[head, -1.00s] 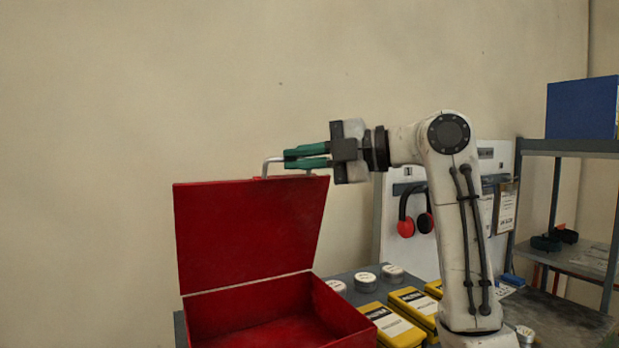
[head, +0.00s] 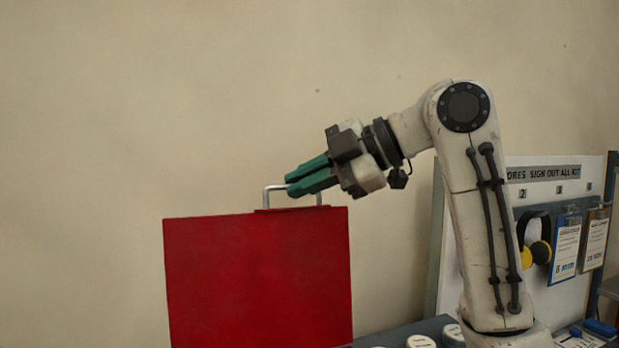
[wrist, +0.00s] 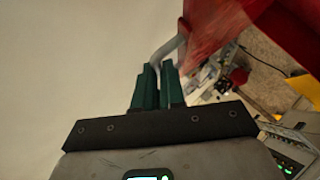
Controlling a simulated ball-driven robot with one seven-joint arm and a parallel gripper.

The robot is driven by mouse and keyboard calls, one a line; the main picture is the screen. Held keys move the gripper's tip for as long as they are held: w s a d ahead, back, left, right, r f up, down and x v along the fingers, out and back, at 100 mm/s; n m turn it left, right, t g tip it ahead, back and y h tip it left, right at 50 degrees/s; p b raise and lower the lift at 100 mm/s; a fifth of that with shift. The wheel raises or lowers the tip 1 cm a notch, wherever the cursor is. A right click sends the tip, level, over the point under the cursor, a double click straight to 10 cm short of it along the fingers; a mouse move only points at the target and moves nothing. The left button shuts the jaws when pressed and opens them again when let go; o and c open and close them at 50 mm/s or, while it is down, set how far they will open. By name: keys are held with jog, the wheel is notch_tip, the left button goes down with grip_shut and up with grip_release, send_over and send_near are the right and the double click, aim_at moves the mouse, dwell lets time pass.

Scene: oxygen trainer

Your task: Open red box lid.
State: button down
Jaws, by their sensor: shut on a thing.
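The red box's lid (head: 258,280) stands raised, close to upright, in the head view, with its metal handle (head: 272,191) on the top edge. The lower box is out of the head view. My gripper (head: 297,184) has its green fingers shut on the handle at the top of the lid. In the wrist view, my gripper (wrist: 160,70) has its fingers close together around the grey handle (wrist: 168,47). Part of the red lid (wrist: 213,32) shows beside it at the upper right.
A white board (head: 560,220) with ear defenders (head: 537,240) and clipboards (head: 566,246) stands at the right. White round tins (head: 420,341) sit on the grey bench at the bottom. The wall left of the lid is clear.

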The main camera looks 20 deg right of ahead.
jog(key=shift+r, duration=0.35)
jog(key=c, duration=1.4)
grip_release()
jog(key=shift+s, duration=0.15)
jog(key=shift+c, duration=0.2)
jog(key=shift+o, duration=1.1)
jog(key=shift+f, duration=0.2)
jog(key=shift+d, duration=0.1)
jog(key=b+v, duration=0.3)
jog(key=v, duration=0.7)
jog(key=shift+s+d, duration=0.2)
jog(key=shift+s, duration=0.05)
